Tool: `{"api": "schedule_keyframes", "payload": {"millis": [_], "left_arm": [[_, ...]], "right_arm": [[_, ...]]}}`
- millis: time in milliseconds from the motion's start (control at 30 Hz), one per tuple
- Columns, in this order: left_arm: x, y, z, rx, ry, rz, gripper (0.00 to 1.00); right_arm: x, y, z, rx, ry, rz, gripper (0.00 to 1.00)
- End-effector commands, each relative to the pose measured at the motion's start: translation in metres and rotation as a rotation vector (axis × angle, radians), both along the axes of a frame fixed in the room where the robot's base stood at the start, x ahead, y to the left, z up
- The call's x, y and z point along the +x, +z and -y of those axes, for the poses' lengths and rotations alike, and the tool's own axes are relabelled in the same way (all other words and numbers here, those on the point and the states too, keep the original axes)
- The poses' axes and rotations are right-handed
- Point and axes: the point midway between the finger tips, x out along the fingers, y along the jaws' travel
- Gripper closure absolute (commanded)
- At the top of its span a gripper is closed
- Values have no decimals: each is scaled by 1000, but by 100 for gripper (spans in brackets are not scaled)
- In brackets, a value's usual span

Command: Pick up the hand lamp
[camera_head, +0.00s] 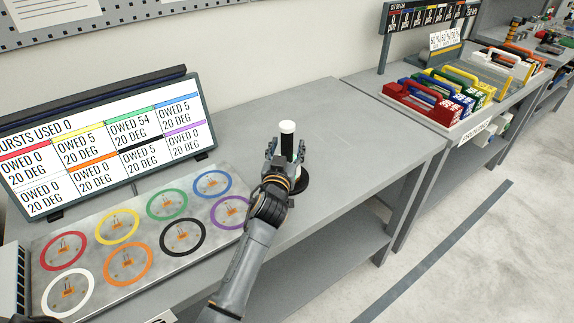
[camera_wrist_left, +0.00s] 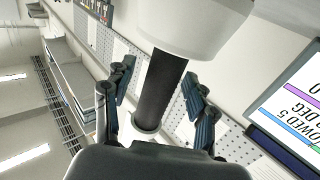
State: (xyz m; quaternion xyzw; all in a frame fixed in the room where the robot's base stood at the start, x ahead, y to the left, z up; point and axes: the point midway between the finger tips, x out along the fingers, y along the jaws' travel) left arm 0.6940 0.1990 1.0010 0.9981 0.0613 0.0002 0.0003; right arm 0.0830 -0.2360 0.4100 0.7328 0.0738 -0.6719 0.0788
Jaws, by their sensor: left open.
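The hand lamp (camera_head: 288,128) stands upright on the grey bench, with a white top, a dark handle and a round black base. My left gripper (camera_head: 286,152) is at its handle and hides part of it. In the left wrist view, the lamp's dark handle (camera_wrist_left: 164,85) runs between the two fingers of my left gripper (camera_wrist_left: 158,88), with the wide white head above. The fingers are open, one on each side of the handle, with gaps visible. My right gripper is not in view.
A plate with coloured rings (camera_head: 143,237) lies left of my arm, below a tilted display board (camera_head: 107,141). The bench (camera_head: 360,140) is clear right of the lamp. A further bench holds coloured carriers (camera_head: 425,100) in a white tray.

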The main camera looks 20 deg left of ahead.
Motion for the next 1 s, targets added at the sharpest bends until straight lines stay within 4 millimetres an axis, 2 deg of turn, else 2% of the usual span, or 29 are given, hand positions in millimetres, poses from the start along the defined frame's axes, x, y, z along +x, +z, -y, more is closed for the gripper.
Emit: {"api": "schedule_keyframes", "payload": {"millis": [33, 67, 300, 767, 1000], "left_arm": [[0, 0, 0, 0, 0, 0, 43], [0, 0, 0, 0, 0, 0, 49], [0, 0, 0, 1, 0, 0, 98], [0, 4, 0, 2, -1, 5, 100], [0, 24, 0, 2, -1, 11, 100]], "right_arm": [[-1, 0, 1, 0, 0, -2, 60], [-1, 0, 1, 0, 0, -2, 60], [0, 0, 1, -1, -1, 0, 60], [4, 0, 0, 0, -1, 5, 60], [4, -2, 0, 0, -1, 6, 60]]}}
